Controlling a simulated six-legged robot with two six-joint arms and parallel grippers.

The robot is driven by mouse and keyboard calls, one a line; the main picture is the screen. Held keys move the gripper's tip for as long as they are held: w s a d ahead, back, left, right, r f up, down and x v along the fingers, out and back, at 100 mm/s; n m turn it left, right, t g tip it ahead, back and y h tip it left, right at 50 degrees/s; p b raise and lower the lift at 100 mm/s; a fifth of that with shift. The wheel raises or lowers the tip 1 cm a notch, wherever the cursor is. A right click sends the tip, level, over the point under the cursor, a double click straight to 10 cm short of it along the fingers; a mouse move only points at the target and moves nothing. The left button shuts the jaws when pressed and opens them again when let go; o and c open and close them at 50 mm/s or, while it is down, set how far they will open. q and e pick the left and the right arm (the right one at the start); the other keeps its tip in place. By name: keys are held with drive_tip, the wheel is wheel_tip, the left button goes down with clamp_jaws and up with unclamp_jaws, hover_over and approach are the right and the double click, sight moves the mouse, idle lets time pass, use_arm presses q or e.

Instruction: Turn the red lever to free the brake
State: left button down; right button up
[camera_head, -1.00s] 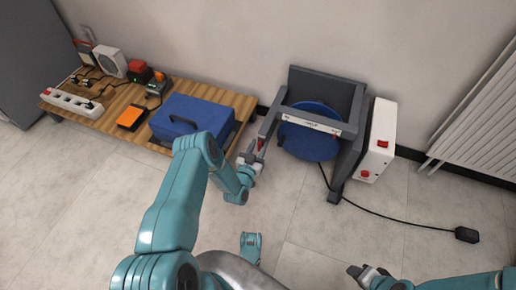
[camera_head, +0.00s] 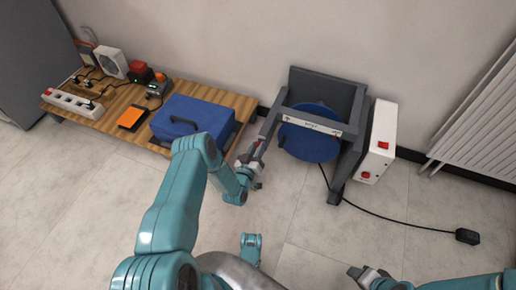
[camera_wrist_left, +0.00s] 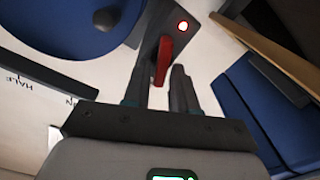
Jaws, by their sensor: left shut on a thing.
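The red lever (camera_wrist_left: 163,60) sits on a dark grey bar of the machine frame (camera_head: 350,160) in the left wrist view. My left gripper (camera_wrist_left: 160,82) is shut on the lever, with one finger on each side.
A blue disc (camera_head: 310,145) sits inside the frame. A wooden table (camera_head: 240,105) with a blue case (camera_head: 190,120) stands left. The front floor is clear.

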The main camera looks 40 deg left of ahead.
use_arm(q)
drive_tip(key=n, duration=0.4)
drive_tip(key=f+n, duration=0.1)
drive_tip(key=n, duration=0.8)
drive_tip(key=shift+s+a+f, duration=0.1)
drive_tip(key=shift+a+f, duration=0.05)
drive_tip(key=shift+a, duration=0.15)
drive_tip(key=shift+n, duration=0.3)
drive_tip(key=c, duration=1.2)
unclamp_jaws()
drive_tip(key=shift+o, duration=0.2)
drive_tip(key=shift+s, duration=0.15)
